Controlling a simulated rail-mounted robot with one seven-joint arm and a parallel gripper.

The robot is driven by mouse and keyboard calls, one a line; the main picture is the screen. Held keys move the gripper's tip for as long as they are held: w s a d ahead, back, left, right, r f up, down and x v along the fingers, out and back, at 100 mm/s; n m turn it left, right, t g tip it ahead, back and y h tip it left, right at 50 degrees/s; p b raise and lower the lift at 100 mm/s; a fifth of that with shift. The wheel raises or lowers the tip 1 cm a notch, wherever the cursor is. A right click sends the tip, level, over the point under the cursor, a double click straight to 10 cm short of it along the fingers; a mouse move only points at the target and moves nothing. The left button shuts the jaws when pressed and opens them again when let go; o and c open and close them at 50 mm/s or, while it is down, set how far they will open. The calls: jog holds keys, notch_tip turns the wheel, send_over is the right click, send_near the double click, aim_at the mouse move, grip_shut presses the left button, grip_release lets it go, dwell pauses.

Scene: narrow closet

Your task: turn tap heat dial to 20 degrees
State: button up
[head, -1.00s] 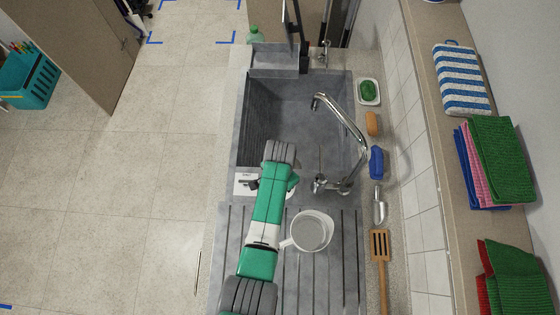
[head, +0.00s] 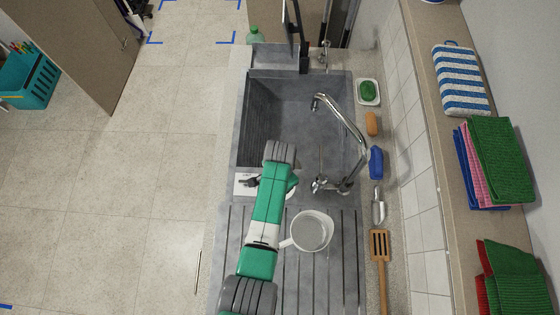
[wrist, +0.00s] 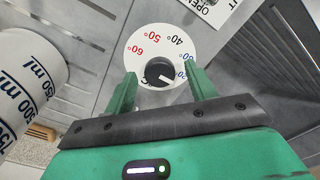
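The tap heat dial (wrist: 139,45) is a white disc with red 60 and 50, black 40 and blue lower numbers, seen in the wrist view. Its black knob (wrist: 158,69) has a white pointer mark toward the lower right, near the partly hidden 20 mark; the exact reading is unclear. My gripper (wrist: 161,83) is open, its green fingers apart on either side of the knob, over the disc's near edge; contact with the knob is not visible. In the head view my arm hides most of the dial. The chrome tap (head: 345,125) arches over the grey sink.
A white measuring cup (head: 310,231) stands on the drainboard right beside my arm; it also shows in the wrist view (wrist: 25,75). A white OPEN label plate (head: 243,188) with a black lever lies left of my wrist. Sponges, a scoop and a spatula (head: 380,246) line the right ledge.

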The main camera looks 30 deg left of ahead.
notch_tip(320, 180, up, 8)
jog(key=shift+f+p, duration=0.1)
jog(key=shift+p, duration=0.3)
dwell(0.5)
jog(key=w+d+r+n+t+y+p, duration=0.1)
jog(key=w+r+t, duration=0.4)
jog(key=r, duration=0.6)
jog(key=w+d+r+t+y+p, duration=0.1)
jog(key=w+r+t, duration=0.2)
jog(key=w+r, duration=0.6)
jog(key=d+r+n+t, duration=0.1)
jog(key=d+r+t, duration=0.15)
jog(key=r, duration=0.95)
jog(key=d+r+n+t, duration=0.15)
jog(key=r+t, duration=0.25)
jog(key=r, duration=0.9)
jog(key=s+d+r+t, duration=0.2)
jog(key=s+r, duration=0.4)
jog(key=r, duration=0.3)
jog(key=s+d+r+t+h+p, duration=0.1)
jog(key=s+d+r+t, duration=0.2)
jog(key=r, duration=0.7)
jog(key=s+d+r+n+t+p, duration=0.1)
jog(key=s+d+r+t, duration=0.1)
jog(key=s+r+t, duration=0.3)
jog(key=s+r, duration=0.4)
jog(key=shift+s+d+r+h, duration=0.2)
jog(key=shift+s+r+h, duration=0.1)
jog(key=shift+s, duration=0.1)
